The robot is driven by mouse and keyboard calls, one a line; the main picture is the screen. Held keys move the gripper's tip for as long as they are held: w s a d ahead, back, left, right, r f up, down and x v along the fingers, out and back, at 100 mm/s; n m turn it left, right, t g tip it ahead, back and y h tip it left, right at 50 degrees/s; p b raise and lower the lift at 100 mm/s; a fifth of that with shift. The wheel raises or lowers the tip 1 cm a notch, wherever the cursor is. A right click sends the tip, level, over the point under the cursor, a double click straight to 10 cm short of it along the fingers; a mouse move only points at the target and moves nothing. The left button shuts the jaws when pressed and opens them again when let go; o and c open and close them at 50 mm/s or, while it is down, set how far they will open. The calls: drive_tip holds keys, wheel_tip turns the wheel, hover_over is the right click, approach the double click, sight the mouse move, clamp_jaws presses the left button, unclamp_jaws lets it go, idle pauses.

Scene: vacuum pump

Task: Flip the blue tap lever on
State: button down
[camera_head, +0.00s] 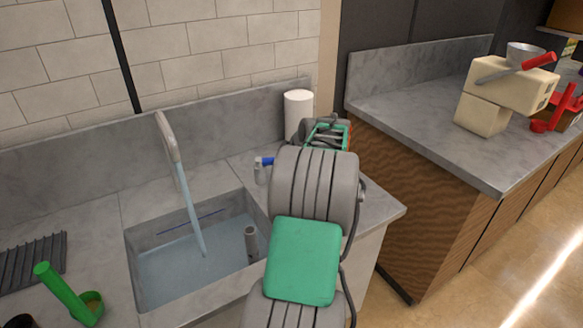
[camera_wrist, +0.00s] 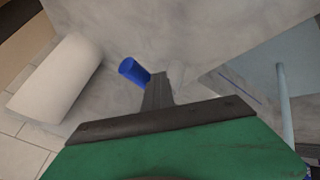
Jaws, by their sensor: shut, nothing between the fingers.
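The blue tap lever (camera_head: 266,161) sits on a small grey tap body (camera_head: 259,175) at the sink's back right corner. In the wrist view the lever (camera_wrist: 132,70) shows as a short blue cylinder just left of my fingertips. My gripper (camera_wrist: 157,85) is shut and empty; I cannot tell whether it touches the lever. In the head view my arm hides most of the gripper. The curved grey spout (camera_head: 168,137) stands behind the sink (camera_head: 140,262), and a pale blue stream (camera_head: 189,210) runs from it into the basin.
A white cylinder (camera_head: 298,110) stands against the backsplash by my gripper; it also shows in the wrist view (camera_wrist: 60,80). A beige stand mixer (camera_head: 500,95) is on the right counter. A green-handled tool (camera_head: 62,291) lies at front left. A small cylinder (camera_head: 251,243) stands in the sink.

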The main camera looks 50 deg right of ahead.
drive_tip(key=shift+s+d+r, duration=0.1)
drive_tip(key=shift+d, duration=0.15)
idle(0.3)
drive_tip(key=a+b, duration=0.1)
drive_tip(key=s+a+f+b, duration=0.1)
drive_tip(key=s+a+b, duration=0.1)
drive_tip(key=shift+s+a+f+b, duration=0.15)
drive_tip(key=shift+s+a+b, duration=0.1)
drive_tip(key=shift+a+b, duration=0.15)
drive_tip(key=p+v, duration=0.1)
drive_tip(key=v, duration=0.9)
drive_tip(key=shift+d, duration=0.3)
drive_tip(key=shift+w, duration=0.15)
